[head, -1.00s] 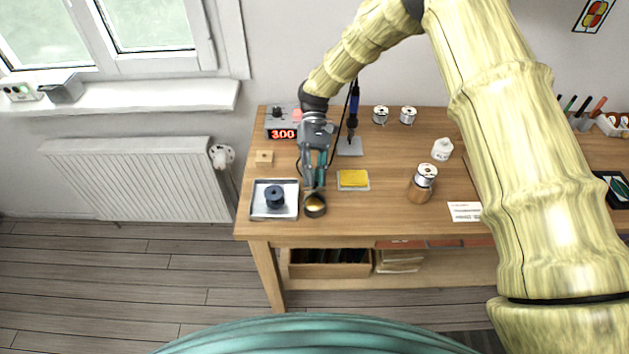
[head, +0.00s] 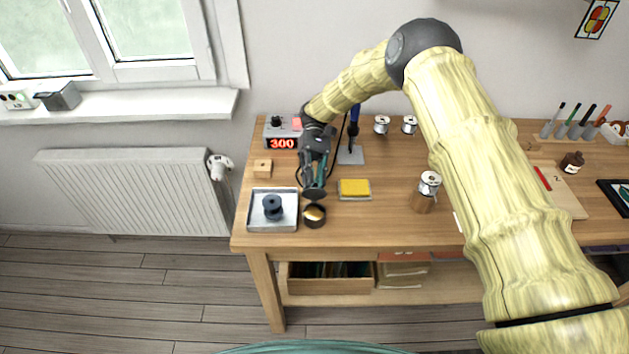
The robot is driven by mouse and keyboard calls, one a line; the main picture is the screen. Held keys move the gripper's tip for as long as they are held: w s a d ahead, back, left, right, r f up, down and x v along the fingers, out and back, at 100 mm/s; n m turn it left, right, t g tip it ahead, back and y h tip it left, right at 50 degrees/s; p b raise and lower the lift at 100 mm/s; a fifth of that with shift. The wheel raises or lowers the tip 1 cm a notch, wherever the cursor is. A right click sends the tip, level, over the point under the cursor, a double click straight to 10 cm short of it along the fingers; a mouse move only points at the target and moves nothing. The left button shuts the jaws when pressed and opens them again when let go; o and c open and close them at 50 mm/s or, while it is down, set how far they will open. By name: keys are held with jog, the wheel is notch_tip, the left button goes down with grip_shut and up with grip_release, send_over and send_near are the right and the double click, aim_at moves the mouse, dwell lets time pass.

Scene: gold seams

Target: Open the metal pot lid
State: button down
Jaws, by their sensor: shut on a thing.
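The small dark round metal pot (head: 314,216) stands near the table's front left, with its mouth uncovered and something golden inside. My gripper (head: 313,188) points down just behind and above the pot. It is shut on a dark round disc, the pot lid (head: 314,194), which shows at the fingertips. The lid looks apart from the pot's rim, though the gap is small from this angle. The fingers partly hide the lid's grip.
A metal tray (head: 259,222) with a dark spool-like piece (head: 273,206) is left of the pot. A yellow sponge (head: 355,188) lies right, and a soldering station (head: 283,134) stands behind. A tin on a wooden block (head: 426,193) is farther right. Some bare tabletop (head: 372,220) lies right of the pot.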

jog(key=shift+f, duration=0.1)
jog(key=c, duration=1.4)
grip_release()
